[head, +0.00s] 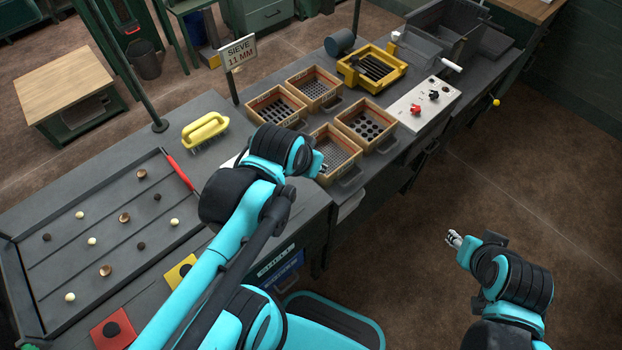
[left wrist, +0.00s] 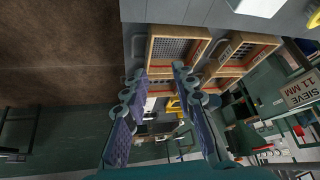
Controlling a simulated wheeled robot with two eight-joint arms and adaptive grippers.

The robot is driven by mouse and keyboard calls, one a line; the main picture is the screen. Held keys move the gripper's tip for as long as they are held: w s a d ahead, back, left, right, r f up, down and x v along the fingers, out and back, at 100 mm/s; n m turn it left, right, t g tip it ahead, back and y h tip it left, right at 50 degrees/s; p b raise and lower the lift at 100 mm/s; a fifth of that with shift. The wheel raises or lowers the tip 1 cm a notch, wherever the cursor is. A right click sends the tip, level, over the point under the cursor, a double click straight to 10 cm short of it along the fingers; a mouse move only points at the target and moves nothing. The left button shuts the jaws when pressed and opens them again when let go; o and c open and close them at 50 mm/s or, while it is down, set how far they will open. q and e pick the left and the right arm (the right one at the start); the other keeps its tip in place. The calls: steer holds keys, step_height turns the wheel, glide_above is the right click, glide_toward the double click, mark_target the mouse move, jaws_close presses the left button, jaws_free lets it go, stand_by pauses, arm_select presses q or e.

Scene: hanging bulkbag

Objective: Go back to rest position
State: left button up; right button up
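My left arm reaches in from the bottom left of the head view, and its gripper (head: 318,165) is over the bench beside the near wooden sieve. The arm hides most of this gripper in the head view. In the left wrist view the two fingers of my left gripper (left wrist: 160,76) stand apart with nothing between them, so it is open and empty. My right gripper (head: 454,239) is over the open floor at the lower right, away from the bench. It appears to hold nothing, but its fingers are too small to tell their opening.
Four-sided wooden sieves (head: 372,124) stand on the bench near my left gripper. A sieve sign (head: 240,53), a yellow-handled brush (head: 205,130), a yellow frame (head: 372,68) and a switch panel (head: 422,103) are around them. A ridged tray (head: 60,205) lies left. The right floor is clear.

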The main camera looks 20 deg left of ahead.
arm_select(q)
steer(key=s+f, duration=0.1)
steer(key=s+d+f, duration=0.1)
steer(key=shift+s+d+f+t, duration=0.1)
steer(key=shift+s+t, duration=0.3)
steer(key=shift+d, duration=0.1)
stand_by(0.4)
